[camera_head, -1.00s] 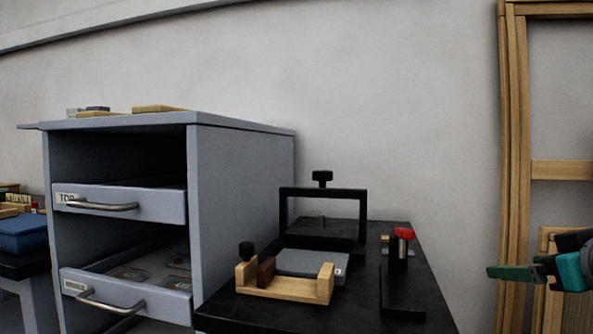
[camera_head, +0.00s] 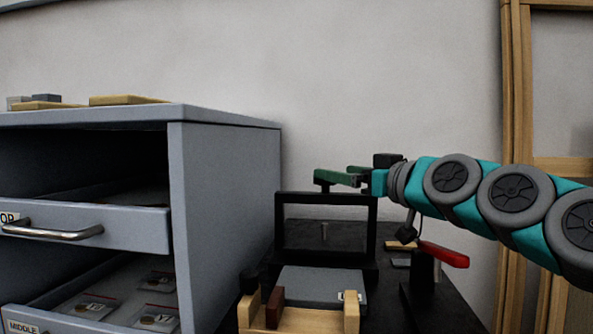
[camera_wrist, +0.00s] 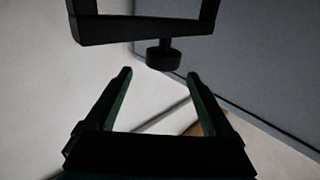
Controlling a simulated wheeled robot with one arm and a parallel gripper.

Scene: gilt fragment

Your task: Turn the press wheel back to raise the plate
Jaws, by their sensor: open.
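The press (camera_head: 374,225) is a black upright frame on a black table. Its press wheel, a small black knob, stands on top of the crossbar; in the head view my gripper (camera_head: 341,177) largely covers it. The wrist view shows the wheel (camera_wrist: 163,54) with its stem and the frame (camera_wrist: 140,30), upside down. My gripper (camera_wrist: 158,74) is open and empty, its green fingers either side of the wheel's line, with the wheel just beyond the fingertips. A thin screw (camera_head: 324,231) shows inside the frame. The plate is dark against the base, and its height is hard to tell.
A grey cabinet (camera_head: 225,220) with open drawers stands close at left. A wooden fixture (camera_head: 300,322) with a grey slab (camera_head: 312,284) sits before the press. A red-handled clamp (camera_head: 444,254) stands at right, below my arm. Wooden frames lean on the wall at right.

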